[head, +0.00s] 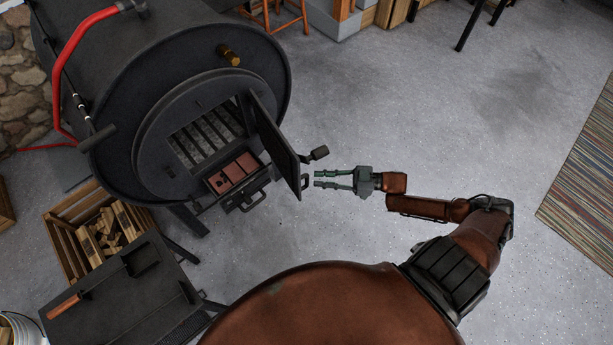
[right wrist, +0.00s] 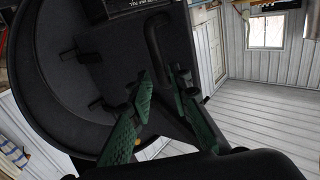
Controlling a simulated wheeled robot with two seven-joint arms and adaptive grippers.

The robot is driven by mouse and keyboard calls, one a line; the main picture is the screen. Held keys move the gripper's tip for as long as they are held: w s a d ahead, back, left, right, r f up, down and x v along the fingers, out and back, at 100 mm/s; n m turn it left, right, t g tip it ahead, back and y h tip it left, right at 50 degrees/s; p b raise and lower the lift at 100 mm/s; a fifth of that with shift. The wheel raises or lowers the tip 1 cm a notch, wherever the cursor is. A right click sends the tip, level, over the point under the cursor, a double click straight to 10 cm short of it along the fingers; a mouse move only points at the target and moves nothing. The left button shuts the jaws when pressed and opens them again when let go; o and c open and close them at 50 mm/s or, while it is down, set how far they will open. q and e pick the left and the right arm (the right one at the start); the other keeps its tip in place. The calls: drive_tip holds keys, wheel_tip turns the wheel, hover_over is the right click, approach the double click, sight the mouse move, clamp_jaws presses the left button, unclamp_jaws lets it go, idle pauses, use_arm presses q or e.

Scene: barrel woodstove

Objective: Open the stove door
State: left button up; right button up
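The black barrel stove (head: 120,75) stands at the left of the head view. Its door (head: 277,145) is swung outward on its right side, and the grate and reddish bricks inside show. A dark loop handle (head: 306,183) sits at the door's outer end, with a latch knob (head: 319,153) above it. My right gripper (head: 317,179) is just right of the loop handle, fingers apart and empty. In the right wrist view the green fingers (right wrist: 162,76) are spread, and a curved dark bar (right wrist: 153,38) shows beyond their tips; contact cannot be told. My left gripper is not in view.
A wooden crate of firewood (head: 97,232) and a dark table (head: 125,295) stand below the stove. A red rail (head: 62,75) runs along the barrel. Grey floor (head: 420,110) is clear to the right, up to a striped rug (head: 590,170).

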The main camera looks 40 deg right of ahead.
sight(307, 178)
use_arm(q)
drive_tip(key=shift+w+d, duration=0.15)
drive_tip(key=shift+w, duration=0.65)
use_arm(e)
drive_tip(key=shift+x, duration=2.7)
drive_tip(key=shift+c, duration=0.4)
clamp_jaws()
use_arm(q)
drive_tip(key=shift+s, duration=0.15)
